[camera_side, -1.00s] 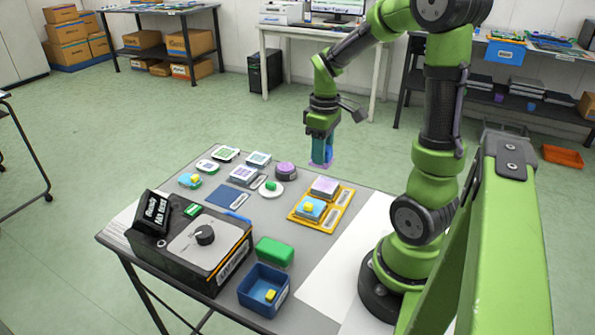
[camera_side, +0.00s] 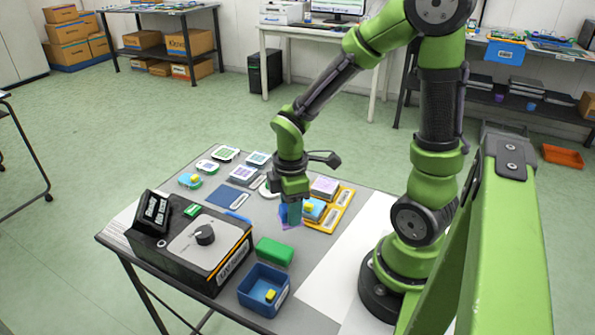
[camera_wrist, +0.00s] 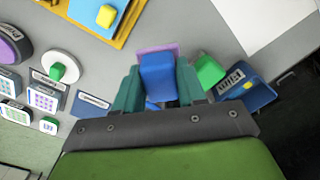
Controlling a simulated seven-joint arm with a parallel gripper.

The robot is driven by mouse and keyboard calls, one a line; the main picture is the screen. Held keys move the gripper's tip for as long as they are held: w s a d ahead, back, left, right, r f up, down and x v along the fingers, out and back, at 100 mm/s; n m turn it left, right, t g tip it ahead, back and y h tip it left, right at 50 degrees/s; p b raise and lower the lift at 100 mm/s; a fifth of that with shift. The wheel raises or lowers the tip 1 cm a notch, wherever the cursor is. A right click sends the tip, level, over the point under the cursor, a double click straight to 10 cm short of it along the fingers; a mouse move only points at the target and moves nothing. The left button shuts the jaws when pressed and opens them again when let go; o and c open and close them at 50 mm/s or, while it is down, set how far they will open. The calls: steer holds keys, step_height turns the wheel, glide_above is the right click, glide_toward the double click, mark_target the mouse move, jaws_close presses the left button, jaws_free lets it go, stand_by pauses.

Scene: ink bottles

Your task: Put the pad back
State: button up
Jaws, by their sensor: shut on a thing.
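My gripper (camera_side: 291,213) is over the grey table, just left of the orange tray (camera_side: 332,224). Its teal fingers are shut on a blue block (camera_wrist: 158,78) with a thin purple plate (camera_wrist: 159,49) showing at its far end. In the side view the purple plate (camera_side: 286,223) hangs below the fingers; I cannot tell whether it touches the table. A flat dark-blue rectangle (camera_side: 226,199) with a label lies left of my gripper.
A green block (camera_side: 274,251) and an open blue bin (camera_side: 264,289) with a yellow piece inside stand at the front. A black machine with a dial (camera_side: 204,235) stands front left. Several small pads stand at the back left. White sheets lie right.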

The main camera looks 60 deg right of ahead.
steer(key=shift+f, duration=2.65)
steer(key=shift+f, duration=0.15)
steer(key=o, duration=1)
